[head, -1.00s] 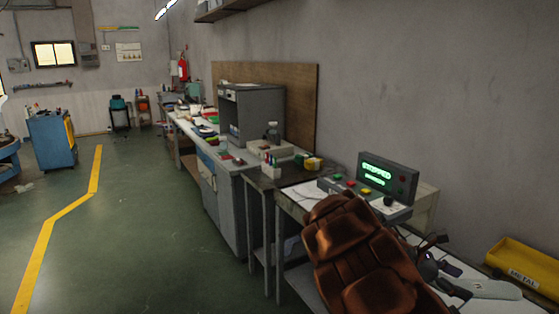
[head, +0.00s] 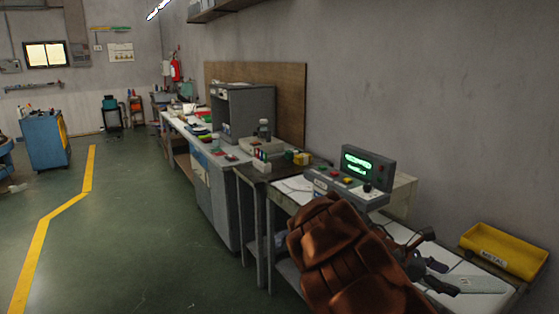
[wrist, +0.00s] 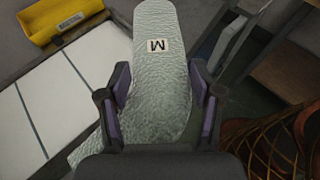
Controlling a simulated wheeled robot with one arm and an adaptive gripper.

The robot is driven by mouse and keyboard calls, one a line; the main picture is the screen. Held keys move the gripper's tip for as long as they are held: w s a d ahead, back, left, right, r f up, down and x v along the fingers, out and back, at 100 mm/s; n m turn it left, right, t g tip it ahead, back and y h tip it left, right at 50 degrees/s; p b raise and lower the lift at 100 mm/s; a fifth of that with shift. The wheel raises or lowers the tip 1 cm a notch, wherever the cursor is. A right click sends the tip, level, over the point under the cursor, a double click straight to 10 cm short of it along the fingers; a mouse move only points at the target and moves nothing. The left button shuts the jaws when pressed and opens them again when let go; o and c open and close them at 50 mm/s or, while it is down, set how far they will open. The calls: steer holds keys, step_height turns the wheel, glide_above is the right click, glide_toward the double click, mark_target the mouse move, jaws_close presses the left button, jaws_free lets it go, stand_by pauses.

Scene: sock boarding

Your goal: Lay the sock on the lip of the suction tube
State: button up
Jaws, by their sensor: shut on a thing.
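The sock (wrist: 160,75) is pale grey-green, textured and flat, with a white patch marked M. In the wrist view it runs between the two fingers of my gripper (wrist: 160,92), and its lower part bends toward the lower left. In the head view the pale sock (head: 480,284) sticks out to the right from my gripper (head: 432,262), over the white bench top at the lower right. My gripper is shut on the sock. I cannot make out the suction tube or its lip in either view.
A yellow bin labelled METAL (head: 505,251) stands on the bench's wall side. A control box (head: 365,170) with a green-lit screen and buttons is behind my arm. A grey cabinet (head: 245,110) stands farther back. Open green floor (head: 150,235) lies to the left.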

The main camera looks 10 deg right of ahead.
steer(key=shift+w+a+r+n+t+h, duration=0.15)
steer(key=shift+w+a+n+t, duration=0.1)
steer(key=shift+a, duration=0.2)
steer(key=shift+w+a+r+n+t+h, duration=0.15)
steer(key=shift+w+a+n+t, duration=0.1)
steer(key=shift+a, duration=0.15)
steer(key=shift+w+a+r+n+t+y, duration=0.75)
steer(key=shift+w+a+n+t+y, duration=0.75)
steer(key=shift+w+a+n+t, duration=2.65)
steer(key=shift+w+a+r+n+t+y, duration=0.8)
steer(key=shift+w+a+n+t+y, duration=1.35)
steer(key=shift+a, duration=3.85)
steer(key=shift+w+a+r+n+t+y, duration=0.8)
steer(key=shift+w+a+n+t, duration=1.6)
steer(key=shift+w+a, duration=2.1)
step_height(320, 180, down, 10)
steer(key=s+a+b, duration=0.1)
steer(key=b, duration=0.9)
step_height(320, 180, up, 14)
steer(key=p, duration=1.3)
steer(key=shift+s+f+n+g+p, duration=0.15)
steer(key=shift+n+g+p, duration=0.15)
steer(key=shift+p, duration=0.1)
